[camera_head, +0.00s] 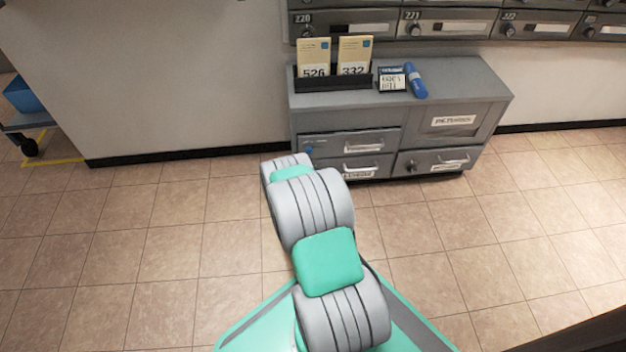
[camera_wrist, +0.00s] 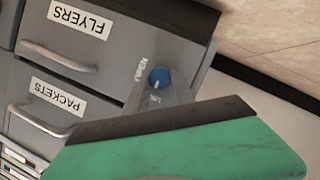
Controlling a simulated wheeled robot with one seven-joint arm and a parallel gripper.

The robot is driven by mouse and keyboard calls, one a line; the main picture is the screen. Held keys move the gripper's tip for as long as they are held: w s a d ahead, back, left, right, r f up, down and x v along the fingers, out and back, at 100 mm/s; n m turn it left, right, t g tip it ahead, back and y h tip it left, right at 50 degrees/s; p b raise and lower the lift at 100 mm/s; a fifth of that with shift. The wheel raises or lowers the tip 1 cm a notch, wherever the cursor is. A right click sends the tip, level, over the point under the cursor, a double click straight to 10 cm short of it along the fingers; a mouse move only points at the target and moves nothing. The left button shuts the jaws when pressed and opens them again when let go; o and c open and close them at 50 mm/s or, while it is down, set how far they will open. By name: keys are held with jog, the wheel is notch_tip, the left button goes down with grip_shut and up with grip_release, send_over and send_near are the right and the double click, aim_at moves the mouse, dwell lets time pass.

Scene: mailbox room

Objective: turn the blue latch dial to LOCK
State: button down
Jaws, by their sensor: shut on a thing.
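The blue latch dial (camera_wrist: 159,77) shows in the wrist view, round with a pale pointer mark. Small white lettering, seen upside down, stands beside it; the word looks like OPEN, and a second mark is too small to read. The dial also shows in the head view (camera_head: 308,150), at the left of the grey cabinet front. My gripper (camera_wrist: 170,125) fills the bottom of the wrist view as a green body with a dark edge, just below the dial. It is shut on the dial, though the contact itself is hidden. In the head view my arm hides the gripper.
The grey cabinet (camera_head: 450,85) has labelled drawers with bar handles, FLYERS (camera_wrist: 79,18) and PACKETS (camera_wrist: 58,97) among them.

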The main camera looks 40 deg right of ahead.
jog(key=shift+s+d+f, duration=0.1)
jog(key=shift+s, duration=0.05)
jog(key=c, duration=1.3)
grip_release()
jog(key=shift+d, duration=0.1)
jog(key=shift+o, duration=1.2)
jog(key=p+v, duration=0.3)
jog(key=v, duration=0.5)
